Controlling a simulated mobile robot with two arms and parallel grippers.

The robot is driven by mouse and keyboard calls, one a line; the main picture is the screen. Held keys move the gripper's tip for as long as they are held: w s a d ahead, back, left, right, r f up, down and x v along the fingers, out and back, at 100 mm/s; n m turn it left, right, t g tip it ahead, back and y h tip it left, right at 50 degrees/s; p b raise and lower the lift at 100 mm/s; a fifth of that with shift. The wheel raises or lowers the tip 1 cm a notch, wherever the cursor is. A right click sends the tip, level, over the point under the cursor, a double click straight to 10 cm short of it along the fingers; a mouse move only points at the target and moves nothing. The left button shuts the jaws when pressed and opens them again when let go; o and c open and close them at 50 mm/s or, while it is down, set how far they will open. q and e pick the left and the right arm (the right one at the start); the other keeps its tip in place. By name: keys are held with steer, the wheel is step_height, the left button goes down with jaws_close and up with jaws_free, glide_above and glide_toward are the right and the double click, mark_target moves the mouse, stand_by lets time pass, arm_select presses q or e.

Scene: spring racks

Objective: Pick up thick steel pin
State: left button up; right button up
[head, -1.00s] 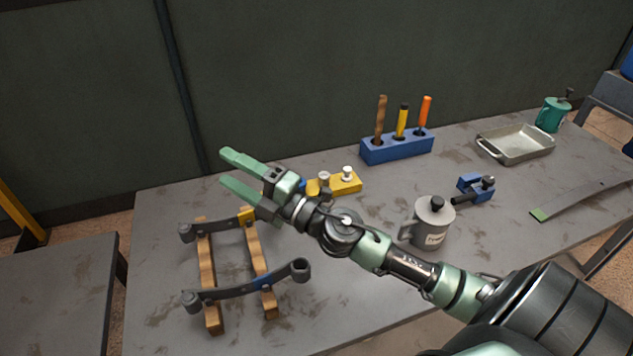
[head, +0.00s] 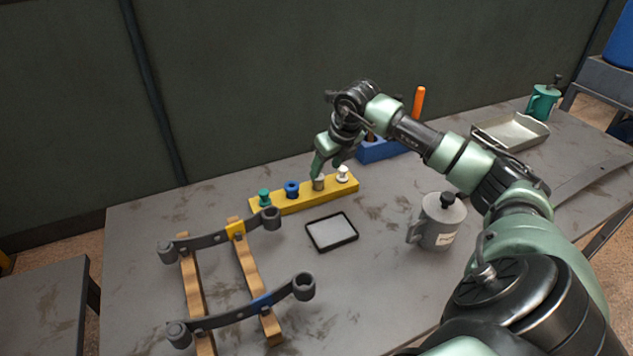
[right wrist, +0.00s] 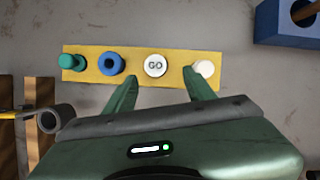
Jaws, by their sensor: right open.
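The steel pin (head: 319,184) stands upright in a yellow block (head: 284,205), between a blue ring-topped piece (head: 292,188) and a white piece (head: 342,173). In the right wrist view, the pin's round pale top (right wrist: 155,66) reads "GO". My right gripper (head: 322,168) points down just above the pin, open and empty. In the right wrist view, its fingers (right wrist: 160,76) lie on either side of the pin's top; I cannot tell whether they are below its height. My left gripper is not in view.
A teal piece (head: 264,197) stands at the block's left end. A leaf-spring rack (head: 250,275) is at front left, a dark-framed pad (head: 332,232) in front of the block, and a lidded grey can (head: 438,222) at right. A blue holder (head: 380,150) stands behind my arm.

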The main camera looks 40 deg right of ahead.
mark_target(320, 178)
steer(key=b+x, duration=0.1)
steer(key=x, duration=0.1)
steer(key=b+x, duration=0.1)
steer(key=x, duration=0.3)
steer(key=shift+a+b, duration=0.25)
steer(key=shift+b, duration=0.15)
steer(key=shift+r, duration=0.15)
steer(key=c, duration=1.1)
